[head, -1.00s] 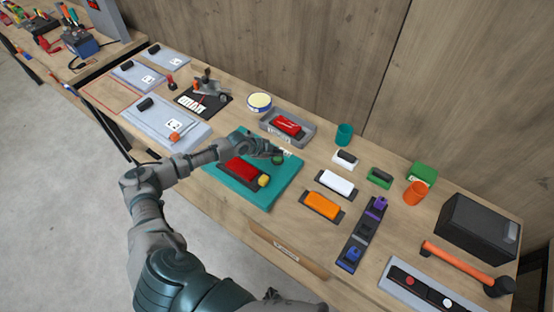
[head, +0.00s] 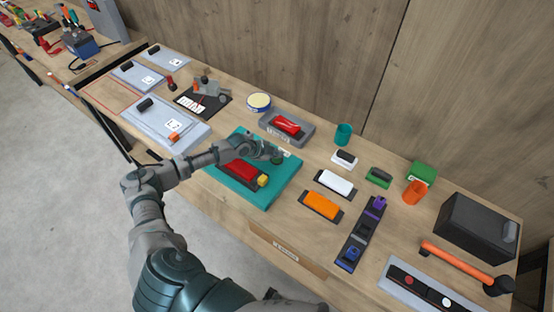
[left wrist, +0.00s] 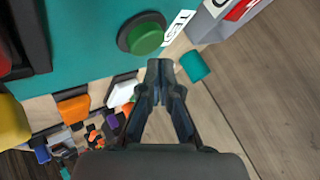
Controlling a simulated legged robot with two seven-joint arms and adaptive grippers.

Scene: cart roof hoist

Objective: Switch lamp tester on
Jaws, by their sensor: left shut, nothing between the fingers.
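The teal board (head: 284,186), which looks like the lamp tester, lies on the bench. It carries a red block on a dark base (head: 242,170), a yellow piece (head: 263,181) and a round green button (head: 277,160) in a dark ring. My left gripper (head: 274,152) is over the board's far edge by the button. In the wrist view its closed, empty fingertips (left wrist: 160,68) appear just below the button; I cannot tell whether they touch it. My right gripper is not visible.
Behind the board is a grey tray with a red piece (head: 288,127). To its right are a white block (head: 336,182), an orange block (head: 322,205) and a teal cup (head: 343,134). A black box (head: 477,228) and a hammer (head: 465,262) lie farther right. The wooden wall bounds the back.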

